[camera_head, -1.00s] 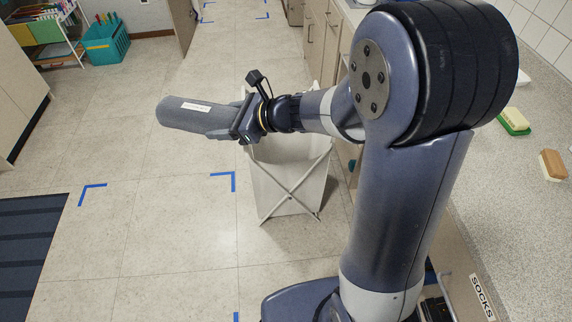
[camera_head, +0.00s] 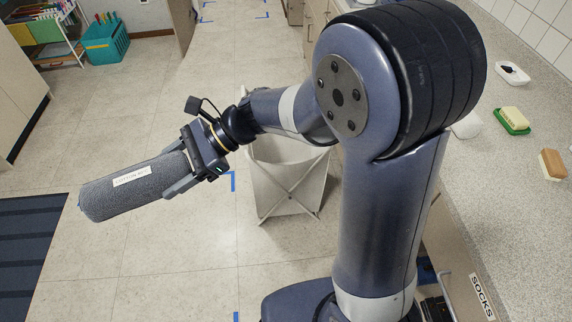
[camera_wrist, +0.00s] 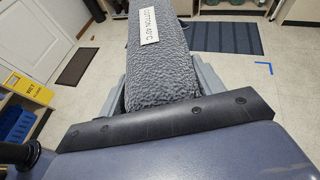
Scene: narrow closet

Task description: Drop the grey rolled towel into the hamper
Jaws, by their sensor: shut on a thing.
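The grey rolled towel (camera_head: 135,187) has a white label and is held by my gripper (camera_head: 180,176) at its right end. It sticks out to the left, above the floor, with its far end lower in the head view. In the wrist view the towel (camera_wrist: 157,60) lies between the two fingers, and its label reads "COTTON 40°C". The hamper (camera_head: 290,178), a pale fabric bin on crossed legs, stands on the floor to the right of my gripper. My arm hides part of its rim. The towel is to the left of the hamper, not over it.
A counter (camera_head: 510,205) runs along the right, with a green-and-cream sponge (camera_head: 512,120), a brown-and-cream brush (camera_head: 553,165) and a white dish (camera_head: 512,73). A dark striped mat (camera_head: 30,245) lies at the left. A teal crate (camera_head: 105,45) stands at the back left. Open floor lies between.

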